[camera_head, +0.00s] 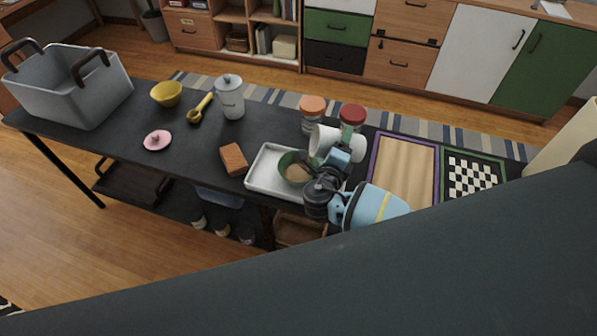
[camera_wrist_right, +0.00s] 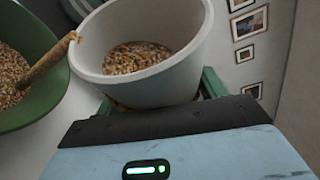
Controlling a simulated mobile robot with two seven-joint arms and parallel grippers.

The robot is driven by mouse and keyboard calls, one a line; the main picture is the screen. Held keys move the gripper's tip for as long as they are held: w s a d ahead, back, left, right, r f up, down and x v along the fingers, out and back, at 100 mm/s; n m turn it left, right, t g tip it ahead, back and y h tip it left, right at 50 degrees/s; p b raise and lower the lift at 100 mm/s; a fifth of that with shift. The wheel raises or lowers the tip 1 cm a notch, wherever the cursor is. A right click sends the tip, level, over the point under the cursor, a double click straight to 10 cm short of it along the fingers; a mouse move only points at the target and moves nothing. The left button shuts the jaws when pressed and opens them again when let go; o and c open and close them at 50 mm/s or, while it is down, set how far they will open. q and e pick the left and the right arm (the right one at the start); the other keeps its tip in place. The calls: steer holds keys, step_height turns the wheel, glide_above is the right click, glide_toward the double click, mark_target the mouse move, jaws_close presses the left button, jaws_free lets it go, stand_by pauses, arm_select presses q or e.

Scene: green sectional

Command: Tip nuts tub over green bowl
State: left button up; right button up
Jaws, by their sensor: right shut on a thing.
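The white nuts tub (camera_head: 324,141) is tipped on its side above the green bowl (camera_head: 286,163), its mouth toward the bowl. My right gripper (camera_head: 341,157) is shut on the tub. In the right wrist view, nuts (camera_wrist_right: 137,57) lie inside the tub (camera_wrist_right: 150,88). The green bowl (camera_wrist_right: 48,100) is at left and holds nuts (camera_wrist_right: 10,75). A tan strip (camera_wrist_right: 50,62) runs from near the tub's rim into the bowl; I cannot tell whether it is falling nuts or a handle. The bowl stands in a white tray (camera_head: 262,172). My left gripper is out of view.
Two lidded jars, orange-topped (camera_head: 313,105) and red-topped (camera_head: 352,115), stand behind the tub. A brown block (camera_head: 233,158) lies left of the tray. A wooden board (camera_head: 404,170) and a checkered board (camera_head: 471,178) lie right. The table's left-middle has free room.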

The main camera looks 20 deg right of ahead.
mark_target(354, 138)
steer(key=shift+a+r+n+h, duration=0.2)
steer(key=shift+r+n+h, duration=0.2)
steer(key=shift+r+n, duration=0.35)
stand_by(1.9)
steer(key=shift+f, duration=0.1)
steer(key=m, duration=0.1)
steer(key=f+m+y, duration=0.1)
steer(key=m, duration=0.1)
steer(key=shift+d+f, duration=0.2)
steer(key=shift+d, duration=0.1)
stand_by(0.3)
steer(key=d+r+m+y, duration=0.1)
steer(key=m, duration=0.1)
steer(key=d+r+m+y, duration=0.1)
steer(key=d+r+m, duration=0.1)
steer(key=shift+s+g+y, duration=0.4)
